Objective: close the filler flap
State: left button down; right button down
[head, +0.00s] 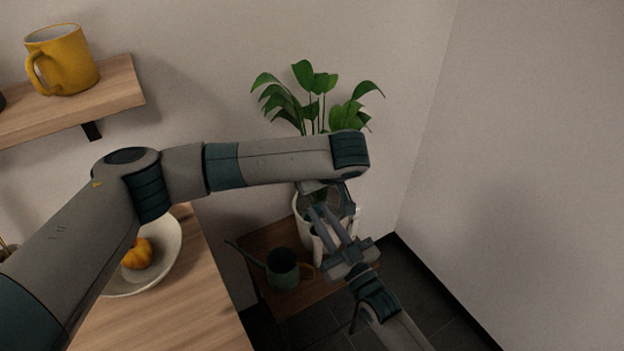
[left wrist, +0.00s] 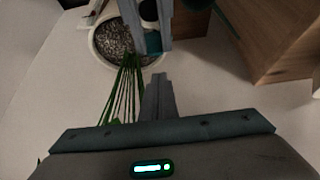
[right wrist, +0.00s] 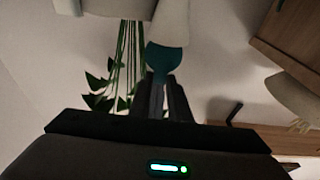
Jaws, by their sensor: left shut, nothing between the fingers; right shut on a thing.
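The white plant pot (head: 302,207) stands on the low wooden stand, mostly behind my grippers. A teal piece, which I take as the filler flap (right wrist: 164,59), sits at the end of a white neck in the right wrist view. It also shows by the pot rim in the left wrist view (left wrist: 153,43). My right gripper (head: 326,214) reaches up to the pot and is shut on this teal piece. My left gripper (left wrist: 160,76) is shut and empty, close beside the pot and the plant stems. The flap's angle is hidden in the head view.
The plant (head: 318,95) rises behind my left arm. A dark green watering can (head: 283,270) stands on the low stand (head: 262,240), left of the pot. A bowl (head: 168,262) with an orange fruit (head: 137,253) is on the wooden table (head: 190,320). Walls close the corner at right.

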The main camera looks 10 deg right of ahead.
aim_at(317, 205)
pick_arm(q)
jog(key=shift+s+d+f, duration=0.15)
jog(key=shift+s+d, duration=0.2)
jog(key=shift+s, duration=0.35)
jog(key=shift+s+d+f, duration=0.15)
jog(key=shift+s+d, duration=0.15)
jog(key=shift+s, duration=0.4)
pick_arm(e)
jog(key=shift+f, duration=0.15)
pick_arm(q)
jog(key=shift+s, duration=0.1)
